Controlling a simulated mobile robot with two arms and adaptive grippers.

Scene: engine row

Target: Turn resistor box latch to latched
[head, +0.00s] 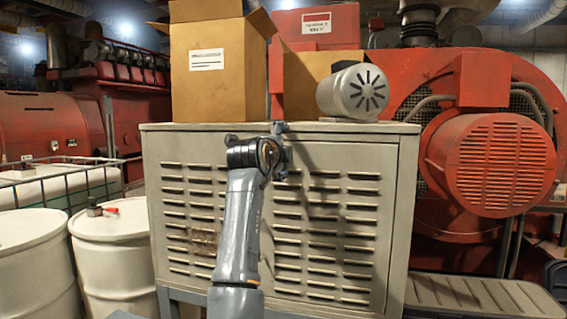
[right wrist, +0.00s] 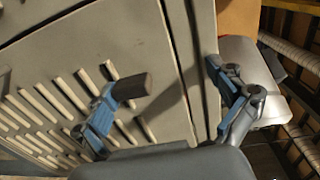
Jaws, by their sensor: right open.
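The resistor box (head: 345,220) is a large pale grey cabinet with louvred vents and a front door panel; it also fills much of the right wrist view (right wrist: 105,45). My right gripper (head: 283,150) is at the upper middle of its front face. In the right wrist view my right gripper (right wrist: 175,76) is open, with nothing seen between its fingers. One finger is over the louvred face and the other is by the cabinet's top edge, with a panel seam between them. I cannot make out the latch; the arm and gripper may hide it. My left gripper is not in view.
On the cabinet top stand an open cardboard box (head: 207,70) and a silver motor (head: 356,91), which is close beyond one finger in the right wrist view (right wrist: 248,78). White drums (head: 112,260) stand at left. A red machine (head: 490,165) stands at right.

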